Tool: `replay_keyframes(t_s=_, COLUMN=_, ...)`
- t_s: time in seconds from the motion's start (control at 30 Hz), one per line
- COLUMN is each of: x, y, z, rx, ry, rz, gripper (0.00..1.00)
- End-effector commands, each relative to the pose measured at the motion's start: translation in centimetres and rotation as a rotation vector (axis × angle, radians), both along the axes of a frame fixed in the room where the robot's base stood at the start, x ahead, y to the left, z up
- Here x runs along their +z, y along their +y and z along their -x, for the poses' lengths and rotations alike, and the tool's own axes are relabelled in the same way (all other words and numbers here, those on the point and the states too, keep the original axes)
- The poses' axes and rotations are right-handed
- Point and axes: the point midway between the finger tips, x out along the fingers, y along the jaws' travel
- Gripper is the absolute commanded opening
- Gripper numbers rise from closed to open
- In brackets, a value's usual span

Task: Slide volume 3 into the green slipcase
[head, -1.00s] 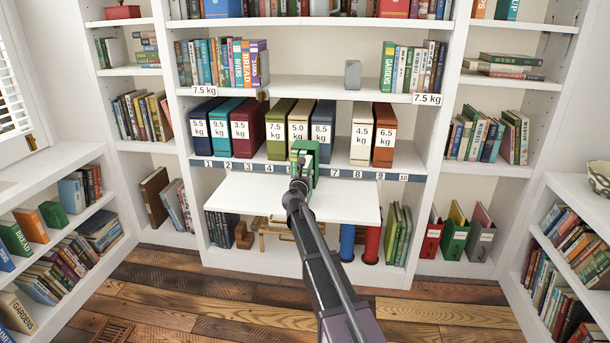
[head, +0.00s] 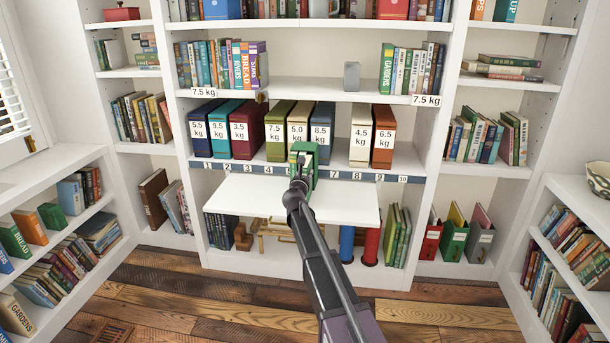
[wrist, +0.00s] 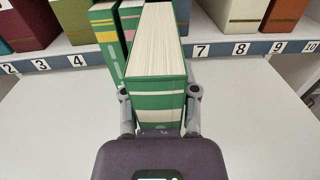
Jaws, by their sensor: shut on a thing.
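My gripper (wrist: 159,106) is shut on a green book (wrist: 156,88), one finger on each side of its spine. The book stands upright with its white page edges on top and a pale band low on the spine. In the wrist view, a green volume with a yellow band (wrist: 104,32) and one with a pink band (wrist: 130,22) stand just beyond it on the left. In the head view, my gripper (head: 302,165) hides most of this green group.
A white pull-out board (head: 245,197) lies under my gripper, with bare space on both sides. Behind it is a shelf edge numbered 1 to 10 (head: 350,174), carrying several weight-labelled volumes, such as a dark red one (head: 246,143) and an orange one (head: 383,152).

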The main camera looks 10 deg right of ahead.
Motion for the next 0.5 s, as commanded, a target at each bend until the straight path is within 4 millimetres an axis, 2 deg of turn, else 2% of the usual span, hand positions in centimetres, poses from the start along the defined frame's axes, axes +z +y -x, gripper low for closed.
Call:
replay_keyframes(t_s=0.23, x=0.01, y=-0.19, z=-0.50, rx=0.000, ry=0.000, rz=0.000, gripper=0.00)
replay_keyframes(t_s=0.5, x=0.02, y=-0.10, z=-0.16, rx=0.000, ry=0.000, rz=0.001, gripper=0.00)
